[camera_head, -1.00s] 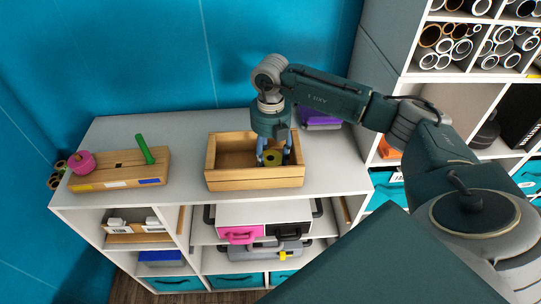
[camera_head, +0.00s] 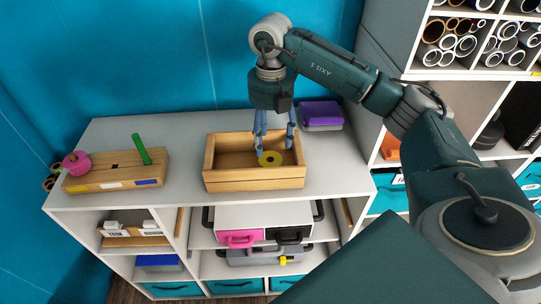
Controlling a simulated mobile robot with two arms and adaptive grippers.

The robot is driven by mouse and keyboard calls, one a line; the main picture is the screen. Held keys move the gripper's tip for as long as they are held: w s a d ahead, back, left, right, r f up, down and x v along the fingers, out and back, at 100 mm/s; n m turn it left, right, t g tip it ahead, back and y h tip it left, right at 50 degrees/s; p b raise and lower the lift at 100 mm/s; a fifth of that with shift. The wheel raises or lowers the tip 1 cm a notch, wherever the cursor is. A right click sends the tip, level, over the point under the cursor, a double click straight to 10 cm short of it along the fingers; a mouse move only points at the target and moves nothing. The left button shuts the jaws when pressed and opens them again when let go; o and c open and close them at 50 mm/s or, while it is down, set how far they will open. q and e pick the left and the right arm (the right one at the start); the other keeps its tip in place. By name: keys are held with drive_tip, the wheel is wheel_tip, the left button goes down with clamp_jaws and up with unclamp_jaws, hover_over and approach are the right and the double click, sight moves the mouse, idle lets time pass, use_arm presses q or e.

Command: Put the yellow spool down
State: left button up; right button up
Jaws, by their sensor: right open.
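The yellow spool (camera_head: 270,159) lies inside the open wooden box (camera_head: 254,180), in its right half. My right gripper (camera_head: 274,149) is open above the spool, with its blue-grey fingers reaching down into the box. The fingertips are close to the spool, and I cannot tell whether they touch it. The front wall of the box may hide the spool's lower part. My left gripper is not in view.
A wooden rack (camera_head: 117,174) with a pink spool (camera_head: 77,163) and a green spool (camera_head: 142,149) stands at the left of the grey cabinet top (camera_head: 190,135). A purple block (camera_head: 321,112) is behind the box at the right. Shelves with rolls stand at the right.

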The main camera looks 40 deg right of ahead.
drive_tip(key=shift+r+b, duration=0.4)
drive_tip(key=shift+r, duration=1.85)
drive_tip(key=shift+f, duration=0.1)
